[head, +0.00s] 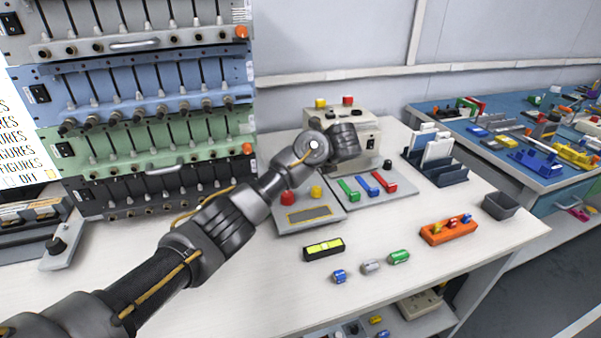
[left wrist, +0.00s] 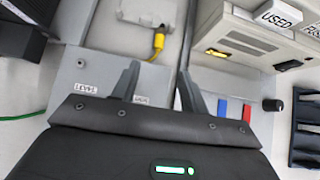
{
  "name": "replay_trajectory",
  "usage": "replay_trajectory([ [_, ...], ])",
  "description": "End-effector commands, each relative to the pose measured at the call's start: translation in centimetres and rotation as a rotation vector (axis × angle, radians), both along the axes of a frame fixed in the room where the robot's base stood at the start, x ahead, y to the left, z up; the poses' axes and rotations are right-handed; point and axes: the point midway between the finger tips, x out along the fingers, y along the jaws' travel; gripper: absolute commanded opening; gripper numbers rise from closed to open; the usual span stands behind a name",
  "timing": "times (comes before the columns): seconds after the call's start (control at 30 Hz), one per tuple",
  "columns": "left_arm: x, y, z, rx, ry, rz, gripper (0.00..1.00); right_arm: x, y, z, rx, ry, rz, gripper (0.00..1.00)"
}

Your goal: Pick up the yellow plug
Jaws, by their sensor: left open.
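In the left wrist view a small yellow plug (left wrist: 157,44) lies on a yellow cord beside a pale block (left wrist: 146,12). It is just beyond my left fingertips, roughly centred between them and apart from them. My left gripper (left wrist: 158,75) is open and empty, above a grey panel with small labels. In the head view my left gripper (head: 342,145) is in front of the cream box, and its fingertips cannot be made out. I cannot pick out the corded plug there; the arm may hide it. My right gripper is not in view.
A cream box (head: 368,143) stands behind the gripper. A rack of coloured modules (head: 150,97) is at the left. A panel with red, blue and green bars (head: 390,201), an orange holder (head: 433,240) and several small cells lie on the bench. The bench front is mostly clear.

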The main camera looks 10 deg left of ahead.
Motion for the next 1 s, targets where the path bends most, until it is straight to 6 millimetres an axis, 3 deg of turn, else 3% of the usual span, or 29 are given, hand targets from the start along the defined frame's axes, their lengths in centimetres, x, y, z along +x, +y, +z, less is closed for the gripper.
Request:
replay_trajectory([
  [0.3,2.6,1.6,-3.1,0.002,0.004,0.004,0.44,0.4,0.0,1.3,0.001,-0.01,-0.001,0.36],
  [0.77,4.6,3.0,-5.2,0.001,0.002,0.004,0.44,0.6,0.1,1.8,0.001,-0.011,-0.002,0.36],
  [1.0,6.3,4.0,-7.1,0.0,0.002,0.001,0.44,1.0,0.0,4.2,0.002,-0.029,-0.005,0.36],
])
